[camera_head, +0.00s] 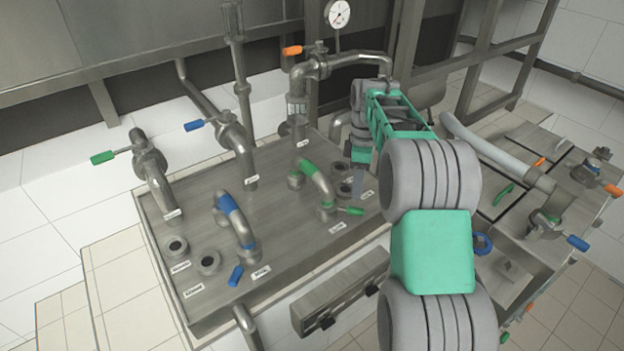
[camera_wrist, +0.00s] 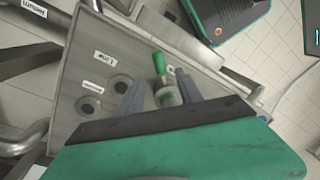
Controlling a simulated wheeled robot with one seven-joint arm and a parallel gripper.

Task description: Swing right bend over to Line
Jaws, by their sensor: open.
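The right bend (camera_head: 317,178), a steel pipe with a green band, stands on the steel panel (camera_head: 290,230). One end sits near the back. The other is at the front, beside a green handle (camera_head: 350,210). In the wrist view a green handle (camera_wrist: 160,63) and its fitting show between my fingers; most of the bend is hidden there.
A blue-banded bend (camera_head: 232,215) stands left on the panel, with a blue handle (camera_head: 236,275) in front. Vertical pipes with green, blue and orange valve handles rise along the back. A gauge (camera_head: 338,13) is behind. Another valve unit (camera_head: 545,215) stands at the right.

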